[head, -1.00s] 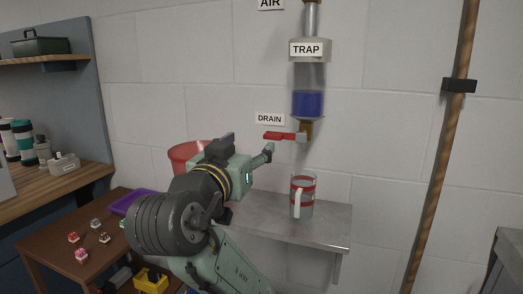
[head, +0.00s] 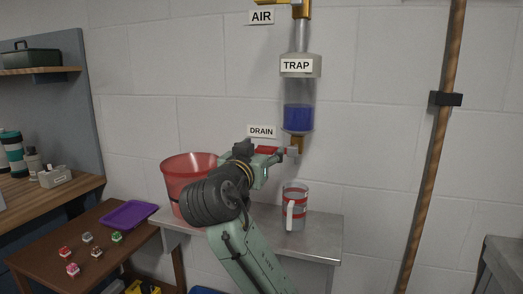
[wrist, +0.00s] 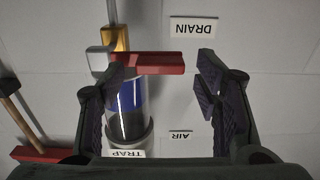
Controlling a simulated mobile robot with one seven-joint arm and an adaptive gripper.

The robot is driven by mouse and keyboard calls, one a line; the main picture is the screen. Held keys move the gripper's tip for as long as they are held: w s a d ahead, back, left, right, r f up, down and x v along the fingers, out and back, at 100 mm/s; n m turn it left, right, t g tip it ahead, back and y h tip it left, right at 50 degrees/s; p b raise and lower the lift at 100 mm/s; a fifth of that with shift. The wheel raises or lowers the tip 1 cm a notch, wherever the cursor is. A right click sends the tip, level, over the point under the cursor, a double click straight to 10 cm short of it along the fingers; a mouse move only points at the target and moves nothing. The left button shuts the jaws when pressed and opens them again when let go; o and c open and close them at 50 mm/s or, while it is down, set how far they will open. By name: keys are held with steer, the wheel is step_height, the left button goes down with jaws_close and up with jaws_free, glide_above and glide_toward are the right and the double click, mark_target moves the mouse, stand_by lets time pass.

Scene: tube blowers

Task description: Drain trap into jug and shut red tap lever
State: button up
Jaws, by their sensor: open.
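The trap (head: 300,90) is a clear cylinder on the wall with blue liquid in its lower part; it shows inverted in the wrist view (wrist: 128,122). Below it, the drain tap's red lever (head: 267,150) points left, level, beside the DRAIN label. The jug (head: 295,212), clear with red bands and a white handle, stands on the metal shelf under the outlet; I see no blue in it. My gripper (head: 279,157) is open close to the lever. In the wrist view the lever (wrist: 147,63) shows between the fingertips (wrist: 162,65), partly behind the left one; contact is unclear.
A red bucket (head: 185,172) stands left of my gripper on the metal shelf (head: 325,228). A copper pipe (head: 435,150) runs down the wall at right. A brown table (head: 50,250) with a purple tray (head: 129,214) and small blocks is at lower left.

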jaws_close()
stand_by(0.8)
